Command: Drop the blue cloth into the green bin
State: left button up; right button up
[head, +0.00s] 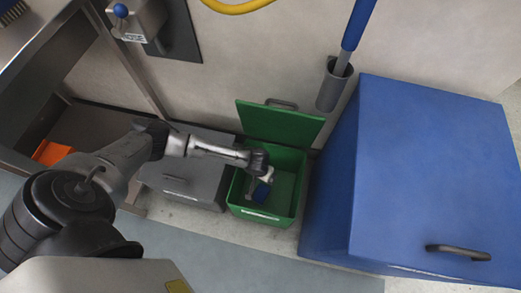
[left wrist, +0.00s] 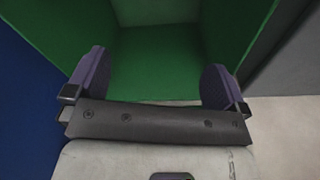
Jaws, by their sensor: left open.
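The green bin (head: 238,207) stands on the floor with its lid (head: 278,124) raised against the wall. My left gripper (head: 262,188) reaches down over the bin's opening. In the left wrist view the fingers of my left gripper (left wrist: 154,77) are wide apart with nothing between them, and the green bin (left wrist: 235,30) lies beyond. A small blue patch shows at the gripper's tip in the head view; I cannot tell whether it is a finger or the blue cloth. I cannot make out the cloth for certain in either view. My right gripper is not in view.
A large blue container (head: 430,170) with a dark handle stands right of the bin. A grey lidded bin (head: 190,172) is close on the left. A grey tube (head: 334,88) holding a blue-handled tool is on the wall. An orange object (head: 52,152) lies far left.

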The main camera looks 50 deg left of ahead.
pick_arm(q)
notch_tip(320, 180, up, 14)
jog(key=s+p, duration=0.1)
jog(key=p, duration=0.7)
jog(key=shift+s+d+f+p, duration=0.15)
jog(key=shift+s+d+p, duration=0.15)
jog(key=shift+p, duration=0.1)
